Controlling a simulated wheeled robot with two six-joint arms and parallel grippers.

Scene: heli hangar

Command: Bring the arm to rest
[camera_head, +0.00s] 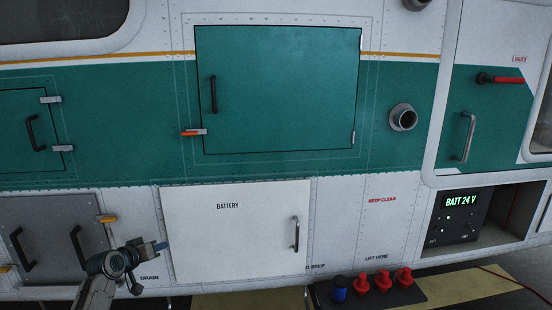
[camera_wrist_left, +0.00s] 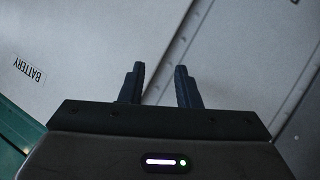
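My left arm (camera_head: 95,293) comes in at the lower left of the head view. My left gripper (camera_head: 158,246) is in front of the helicopter's lower side, near the left edge of the white BATTERY door (camera_head: 242,250). In the left wrist view, the two dark fingers of my left gripper (camera_wrist_left: 159,82) stand apart with nothing between them, so it is open and empty. Pale riveted panelling lies beyond the fingers; whether they touch it cannot be told. My right gripper is in neither view.
A grey panel with two black handles (camera_head: 55,235) is behind my left arm. A closed green door (camera_head: 285,90) is above. An open bay with a BATT 24 V unit (camera_head: 458,216) is at right. A dark tray (camera_head: 420,292) holds red caps (camera_head: 383,282) and a blue one (camera_head: 339,290).

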